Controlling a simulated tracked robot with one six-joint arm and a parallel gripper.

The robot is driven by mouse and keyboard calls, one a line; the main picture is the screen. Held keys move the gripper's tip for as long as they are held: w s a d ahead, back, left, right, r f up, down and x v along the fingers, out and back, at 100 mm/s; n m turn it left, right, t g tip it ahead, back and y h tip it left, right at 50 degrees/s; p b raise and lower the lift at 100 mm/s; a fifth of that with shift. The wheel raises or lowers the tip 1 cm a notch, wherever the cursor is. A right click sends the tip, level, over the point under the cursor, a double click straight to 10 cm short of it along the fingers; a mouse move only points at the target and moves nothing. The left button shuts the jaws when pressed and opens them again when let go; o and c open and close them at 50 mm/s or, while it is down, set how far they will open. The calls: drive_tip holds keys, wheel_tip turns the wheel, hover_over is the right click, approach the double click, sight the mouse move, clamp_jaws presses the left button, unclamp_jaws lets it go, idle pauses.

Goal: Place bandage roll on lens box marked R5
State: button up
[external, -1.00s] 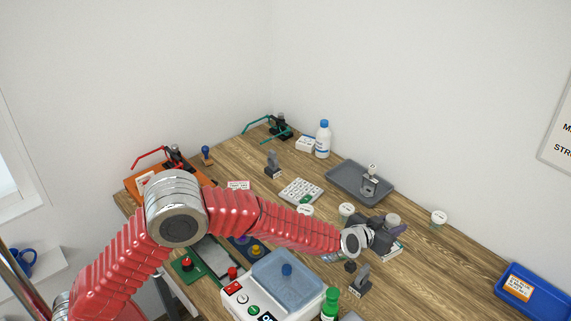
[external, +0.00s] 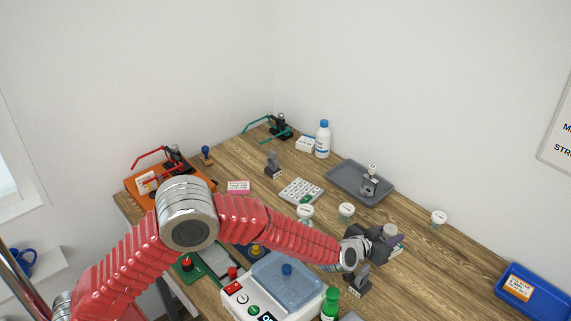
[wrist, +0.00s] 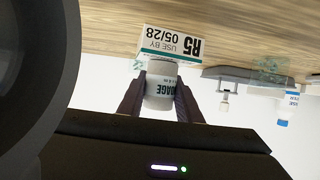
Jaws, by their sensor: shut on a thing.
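My gripper (wrist: 160,100) is shut on the bandage roll (wrist: 159,90), a white upright cylinder with a "BANDAGE" label. The wrist picture is upside down, with the table at its top. The lens box (wrist: 172,43), white with green and marked R5, USE BY 05/28, stands on the table by the roll. The roll's lower end overlaps the box's top edge in this view; I cannot tell whether they touch. In the external view, my gripper (external: 377,246) holds the roll (external: 390,231) low over the table's right part; the box is mostly hidden there.
Lidded jars (external: 346,211) stand behind my gripper, and another jar (external: 439,218) stands to the right. A grey tray (external: 345,170) lies farther back. A grey clip-like stand (external: 359,280), a green bottle (external: 330,303) and a white device (external: 247,297) are in front. A blue bin (external: 545,298) is at right.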

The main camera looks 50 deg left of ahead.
sight(385, 237)
drive_tip(key=o, duration=1)
drive_tip(key=shift+s+r, duration=0.35)
drive_tip(key=shift+s, duration=0.3)
drive_tip(key=v, duration=0.3)
drive_tip(key=shift+s+r, duration=0.15)
drive_tip(key=shift+r, duration=1.65)
drive_tip(key=shift+s+r, duration=0.15)
drive_tip(key=shift+r, duration=1.6)
